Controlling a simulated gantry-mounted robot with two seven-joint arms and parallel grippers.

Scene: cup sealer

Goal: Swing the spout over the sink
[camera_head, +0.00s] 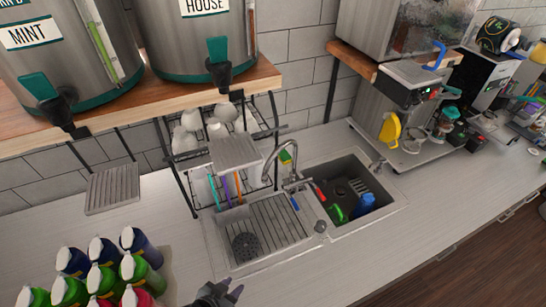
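The metal faucet spout (281,146) arches up from its base beside the sink. Its end points down to the left, over the back of the ribbed drainboard side (290,222) rather than over the deep basin. The sink basin (384,186) is to the right and holds a blue item (364,204), a green item and dark items. My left gripper (234,289) is at the bottom edge, in front of the drainboard and well apart from the spout. It is small and partly cut off, so its opening is unclear. My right gripper is not in view.
A wooden shelf (185,97) with large dispensers overhangs the counter at the upper left. A wire rack (262,128) with white cups stands behind the drainboard. Several colored bottles (103,250) stand at lower left. A machine (405,85) stands right.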

